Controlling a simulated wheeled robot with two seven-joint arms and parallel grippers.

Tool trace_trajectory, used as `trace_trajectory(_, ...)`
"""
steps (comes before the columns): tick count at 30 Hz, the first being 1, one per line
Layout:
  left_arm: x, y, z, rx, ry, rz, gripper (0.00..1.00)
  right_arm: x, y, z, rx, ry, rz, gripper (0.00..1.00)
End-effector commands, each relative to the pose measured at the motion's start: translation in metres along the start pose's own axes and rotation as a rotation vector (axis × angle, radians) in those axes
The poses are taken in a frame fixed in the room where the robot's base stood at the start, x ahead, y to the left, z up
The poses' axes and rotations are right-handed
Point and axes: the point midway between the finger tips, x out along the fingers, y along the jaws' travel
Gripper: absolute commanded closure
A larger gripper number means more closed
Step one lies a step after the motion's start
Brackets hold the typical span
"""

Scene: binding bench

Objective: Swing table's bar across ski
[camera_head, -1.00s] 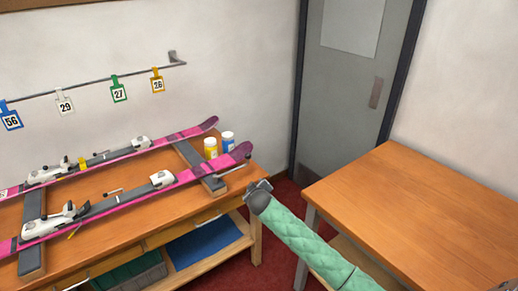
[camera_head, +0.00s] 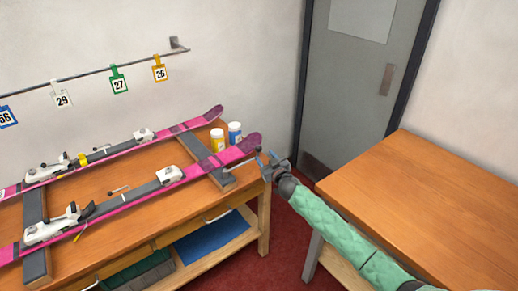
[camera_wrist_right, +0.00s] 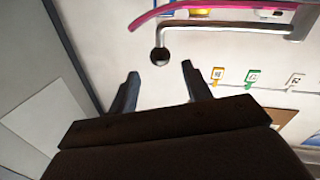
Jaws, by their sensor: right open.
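Two pink and grey skis lie side by side across dark supports on the wooden bench; the near ski (camera_head: 130,199) ends in an upturned tip at the right. A thin metal bar (camera_head: 240,164) with a dark knob stands at the bench's right end, beside the near ski's tip. In the right wrist view, the bar (camera_wrist_right: 235,24) runs along the top, bends, and ends in a dark ball knob (camera_wrist_right: 160,56). My right gripper (camera_head: 267,162) is open and empty, close to the knob. In the wrist view the knob lies just beyond and between the fingertips (camera_wrist_right: 160,70), apparently untouched. My left gripper is out of view.
A yellow bottle (camera_head: 217,140) and a blue bottle (camera_head: 235,132) stand behind the near ski's tip. The far ski (camera_head: 110,158) lies nearer the wall. A bare wooden table (camera_head: 430,200) stands at the right. Numbered tags hang from a wall rail (camera_head: 90,75).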

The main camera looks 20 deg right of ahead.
Motion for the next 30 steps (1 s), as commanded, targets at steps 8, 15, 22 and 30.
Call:
trace_trajectory(8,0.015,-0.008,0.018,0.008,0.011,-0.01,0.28,0.039,0.001,-0.004,0.0,0.0,0.003,0.51)
trace_trajectory(15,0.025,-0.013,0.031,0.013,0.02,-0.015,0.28,0.066,0.001,-0.002,-0.002,-0.001,0.003,0.51)
trace_trajectory(22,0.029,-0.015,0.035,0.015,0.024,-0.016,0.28,0.073,0.0,-0.001,-0.001,-0.001,0.001,0.51)
trace_trajectory(30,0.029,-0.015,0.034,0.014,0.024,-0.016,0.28,0.073,0.0,-0.001,-0.001,-0.001,0.001,0.69)
